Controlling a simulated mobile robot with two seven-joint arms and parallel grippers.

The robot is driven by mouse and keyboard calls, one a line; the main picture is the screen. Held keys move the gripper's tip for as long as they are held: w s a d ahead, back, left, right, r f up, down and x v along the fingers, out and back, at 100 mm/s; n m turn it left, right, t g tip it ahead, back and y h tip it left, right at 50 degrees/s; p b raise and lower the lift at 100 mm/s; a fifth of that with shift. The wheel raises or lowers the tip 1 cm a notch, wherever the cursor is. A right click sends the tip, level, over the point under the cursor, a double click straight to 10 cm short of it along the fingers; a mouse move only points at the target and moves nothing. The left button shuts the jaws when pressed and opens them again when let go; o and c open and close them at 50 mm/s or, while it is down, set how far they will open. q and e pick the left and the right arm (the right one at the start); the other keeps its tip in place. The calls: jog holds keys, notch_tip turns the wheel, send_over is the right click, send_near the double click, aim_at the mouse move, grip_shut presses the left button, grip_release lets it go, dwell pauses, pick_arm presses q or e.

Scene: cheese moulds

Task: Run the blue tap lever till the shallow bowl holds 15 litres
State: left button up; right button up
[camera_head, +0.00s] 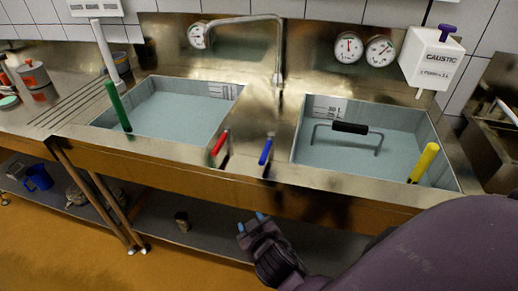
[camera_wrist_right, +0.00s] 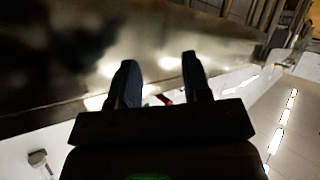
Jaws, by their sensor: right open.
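The blue tap lever (camera_head: 266,150) stands on the front rim between two sink bowls, right of a red lever (camera_head: 220,143). The left bowl (camera_head: 165,112) and right bowl (camera_head: 375,150) both show a flat blue-grey surface inside; I cannot tell which is the shallow one. Each has a marked scale on its back wall, too small to read exactly. My right gripper (camera_head: 252,221) is open and empty, below and in front of the blue lever, touching nothing. Its separated fingers show in the right wrist view (camera_wrist_right: 160,82).
A green post (camera_head: 117,107) stands in the left bowl and a yellow post (camera_head: 424,162) in the right. Dials (camera_head: 349,48) and a caustic dispenser (camera_head: 432,58) are behind. A lower shelf (camera_head: 200,225) holds several items.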

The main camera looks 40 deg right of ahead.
notch_tip(320, 180, up, 6)
jog(key=w+m+h+p, duration=0.2)
jog(key=h+p, duration=0.1)
jog(key=h, duration=0.1)
jog(key=m+h+p, duration=0.1)
jog(key=m+h, duration=0.5)
jog(key=h, duration=0.1)
send_near(263, 155)
jog(key=shift+g, duration=0.4)
jog(key=p+x, duration=0.2)
jog(key=x, duration=0.6)
jog(key=shift+w+f+p, duration=0.1)
jog(key=shift+w+p, duration=0.05)
jog(key=shift+p, duration=0.2)
jog(key=shift+x, duration=0.85)
pick_arm(q)
jog(key=r, duration=0.3)
jog(key=s+r, duration=0.1)
jog(key=r, duration=0.1)
jog(key=shift+a+r, duration=0.1)
jog(key=shift+r, duration=0.15)
pick_arm(e)
jog(key=shift+f, duration=0.1)
grip_shut()
